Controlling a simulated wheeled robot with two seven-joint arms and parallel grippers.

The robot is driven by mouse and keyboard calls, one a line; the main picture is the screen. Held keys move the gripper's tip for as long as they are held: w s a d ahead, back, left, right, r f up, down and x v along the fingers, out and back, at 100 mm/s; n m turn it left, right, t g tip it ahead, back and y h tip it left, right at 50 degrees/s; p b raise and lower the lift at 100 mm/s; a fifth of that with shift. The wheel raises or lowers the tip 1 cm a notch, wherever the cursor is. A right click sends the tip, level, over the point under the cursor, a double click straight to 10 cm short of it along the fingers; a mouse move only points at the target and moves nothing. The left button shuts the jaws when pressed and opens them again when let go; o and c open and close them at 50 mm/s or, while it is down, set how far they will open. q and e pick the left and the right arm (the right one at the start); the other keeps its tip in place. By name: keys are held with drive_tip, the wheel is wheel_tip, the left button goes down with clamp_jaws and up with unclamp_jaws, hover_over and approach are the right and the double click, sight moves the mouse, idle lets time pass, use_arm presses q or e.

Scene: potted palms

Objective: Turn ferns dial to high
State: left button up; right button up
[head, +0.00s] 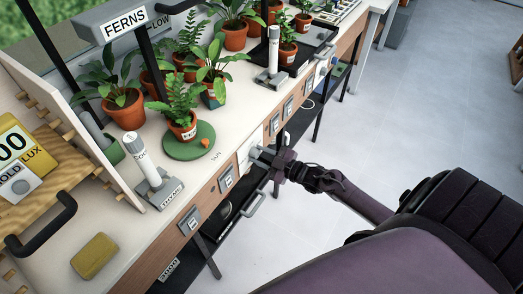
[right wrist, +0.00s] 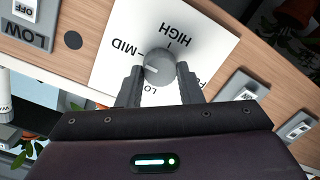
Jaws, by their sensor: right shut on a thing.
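The dial (right wrist: 159,66) is a round grey knob on a white plate (right wrist: 205,50) marked HIGH, MID and a partly hidden LO. Its white pointer line faces left in the right wrist view, between the LO and MID marks and near MID. My right gripper (right wrist: 159,82) is shut on the knob, one finger on each side. In the head view the right gripper (head: 262,155) reaches the plate (head: 248,149) on the bench's front panel. A FERNS sign (head: 125,22) hangs above the potted plants. My left gripper is not in view.
Other switches (head: 226,180) line the wooden front panel, and a grey LOW/OFF switch (right wrist: 30,25) is beside the plate. A bar handle (head: 254,205) sticks out below. A potted fern (head: 182,125) stands on a green disc (head: 190,145).

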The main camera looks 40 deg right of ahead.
drive_tip(key=m, duration=0.4)
drive_tip(key=shift+d+y+p, duration=0.15)
drive_tip(key=shift+y+p, duration=0.15)
drive_tip(key=m, duration=0.4)
drive_tip(key=shift+m, duration=0.3)
drive_tip(key=m, duration=0.4)
drive_tip(key=shift+d+f+y, duration=0.1)
drive_tip(key=shift+f+y, duration=0.05)
drive_tip(key=shift+y, duration=0.25)
drive_tip(key=shift+m, duration=2)
drive_tip(key=o, duration=1)
